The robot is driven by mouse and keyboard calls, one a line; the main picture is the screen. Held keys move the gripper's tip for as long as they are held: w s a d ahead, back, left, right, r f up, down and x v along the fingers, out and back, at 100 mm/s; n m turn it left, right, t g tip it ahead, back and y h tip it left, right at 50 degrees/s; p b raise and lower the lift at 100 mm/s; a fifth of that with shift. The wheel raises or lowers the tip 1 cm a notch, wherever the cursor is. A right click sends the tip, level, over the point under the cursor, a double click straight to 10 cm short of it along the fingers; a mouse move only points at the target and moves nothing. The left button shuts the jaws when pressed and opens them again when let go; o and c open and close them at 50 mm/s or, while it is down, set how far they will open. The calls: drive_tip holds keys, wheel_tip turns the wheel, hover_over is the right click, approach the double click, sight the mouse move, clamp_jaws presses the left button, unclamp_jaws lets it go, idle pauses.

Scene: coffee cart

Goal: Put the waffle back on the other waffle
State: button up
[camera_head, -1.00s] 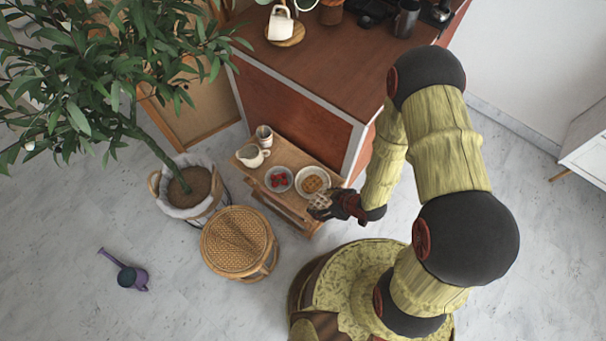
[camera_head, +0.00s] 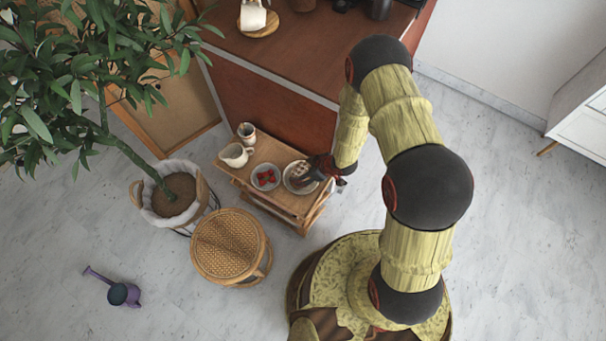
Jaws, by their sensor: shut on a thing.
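My gripper (camera_head: 308,175) is shut on a waffle (camera_head: 299,167) and holds it over the pale plate (camera_head: 289,185) on the small wooden table. The other waffle, seen on that plate a second ago, is hidden now behind the held waffle and my gripper. I cannot tell whether the held waffle touches it.
The small table (camera_head: 268,151) also bears a bowl of red berries (camera_head: 266,178), a cream jug (camera_head: 236,154) and a cup (camera_head: 246,133). A woven stool (camera_head: 229,246) and a potted tree (camera_head: 172,200) stand to the left. A taller brown counter (camera_head: 290,60) is behind.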

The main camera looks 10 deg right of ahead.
sight(303, 173)
drive_tip(key=shift+w+f+b, duration=0.15)
drive_tip(key=shift+f+b, duration=0.35)
drive_tip(key=shift+f, duration=0.45)
drive_tip(key=shift+w+f+b, duration=0.15)
drive_tip(key=shift+f+b, duration=0.35)
drive_tip(key=shift+f, duration=0.45)
drive_tip(key=shift+f, duration=0.15)
drive_tip(key=o, duration=1.2)
drive_tip(key=shift+o, duration=0.2)
drive_tip(key=shift+r, duration=0.3)
drive_tip(key=p+v, duration=0.4)
drive_tip(key=v, duration=0.7)
drive_tip(key=shift+s+r, duration=0.2)
drive_tip(key=shift+r, duration=0.1)
